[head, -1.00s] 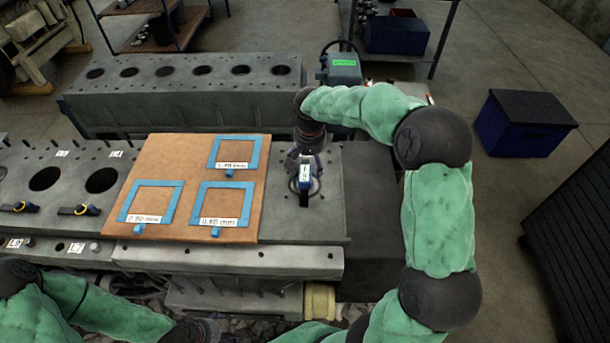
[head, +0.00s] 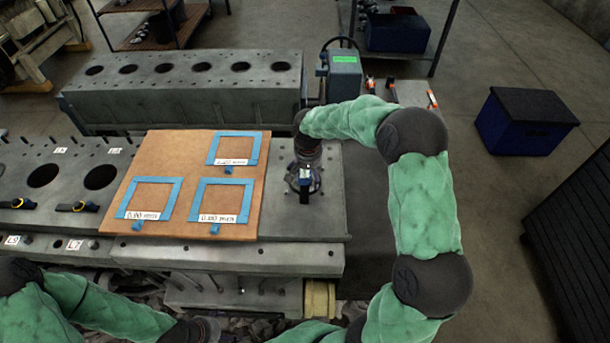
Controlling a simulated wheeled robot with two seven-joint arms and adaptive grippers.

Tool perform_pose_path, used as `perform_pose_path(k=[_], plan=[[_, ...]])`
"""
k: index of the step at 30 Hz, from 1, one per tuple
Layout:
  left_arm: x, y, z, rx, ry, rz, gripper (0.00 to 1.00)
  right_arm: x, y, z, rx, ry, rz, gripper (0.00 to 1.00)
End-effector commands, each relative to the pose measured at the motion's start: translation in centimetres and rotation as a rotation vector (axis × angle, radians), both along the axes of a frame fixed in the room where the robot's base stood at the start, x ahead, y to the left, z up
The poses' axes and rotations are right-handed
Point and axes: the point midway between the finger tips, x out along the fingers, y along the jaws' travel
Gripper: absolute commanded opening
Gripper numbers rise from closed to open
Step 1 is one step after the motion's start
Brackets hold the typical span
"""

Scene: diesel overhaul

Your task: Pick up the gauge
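A small dark gauge-like piece (head: 305,195) with a blue edge stands over a bore on the grey engine block, just right of the brown board. My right gripper (head: 303,178) points down onto it from above and hides most of it. The fingers are dark and small here, so I cannot tell whether they have closed on it. My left arm comes in at the bottom left; its gripper is out of the picture.
The brown board (head: 193,136) carries several blue-taped squares with labels. A second engine block (head: 180,100) and a grey-green box with a lit screen (head: 344,75) stand behind. A blue crate (head: 522,125) is on the floor.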

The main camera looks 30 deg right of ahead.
Motion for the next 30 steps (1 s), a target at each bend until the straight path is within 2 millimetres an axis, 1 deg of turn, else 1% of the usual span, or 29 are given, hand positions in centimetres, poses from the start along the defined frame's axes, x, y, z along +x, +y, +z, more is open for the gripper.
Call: perform_pose_path(k=[1, 2, 3, 5, 6, 7, 8, 16, 20, 23, 27, 29, 30], plan=[[0.0, 0.0, 0.0, 0.0, 0.0, 0.0, 0.86, 0.0, 0.0, 0.0, 0.0, 0.0, 0.0, 0.73], [0.0, 0.0, 0.0, 0.0, 0.0, 0.0, 0.86, 0.0, 0.0, 0.0, 0.0, 0.0, 0.0, 0.64], [0.0, 0.0, 0.0, 0.0, 0.0, 0.0, 0.86, 0.0, 0.0, 0.0, 0.0, 0.0, 0.0, 0.53], [0.0, 0.0, 0.0, 0.0, 0.0, 0.0, 0.86, 0.0, 0.0, 0.0, 0.0, 0.0, 0.0, 0.36], [0.0, 0.0, 0.0, 0.0, 0.0, 0.0, 0.86, 0.0, 0.0, 0.0, 0.0, 0.0, 0.0, 0.25], [0.0, 0.0, 0.0, 0.0, 0.0, 0.0, 0.86, 0.0, 0.0, 0.0, 0.0, 0.0, 0.0, 0.16], [0.0, 0.0, 0.0, 0.0, 0.0, 0.0, 0.86, 0.0, 0.0, 0.0, 0.0, 0.0, 0.0, 0.1], [0.0, 0.0, 0.0, 0.0, 0.0, 0.0, 0.86, 0.0, 0.0, 0.2, 0.0, -0.001, 0.0, 0.1], [0.0, 0.0, 0.1, 0.0, 0.0, 0.0, 0.86, 0.1, 0.0, 0.7, -0.001, -0.003, 0.0, 0.1], [0.0, 0.0, 0.3, 0.0, 0.0, 0.0, 0.86, 0.1, 0.0, 1.7, -0.002, -0.005, 0.0, 0.1], [0.0, 0.0, 0.5, 0.0, 0.0, 0.0, 0.86, 0.1, 0.0, 3.6, 0.0, -0.006, -0.001, 0.1], [0.0, 0.0, 0.6, 0.0, 0.0, 0.0, 0.86, -0.5, 0.7, 4.4, -0.001, -0.004, 0.001, 0.1], [0.0, 0.0, 0.7, 0.0, 0.0, 0.0, 0.86, -0.9, 1.1, 5.1, 0.0, -0.006, 0.002, 0.1]])
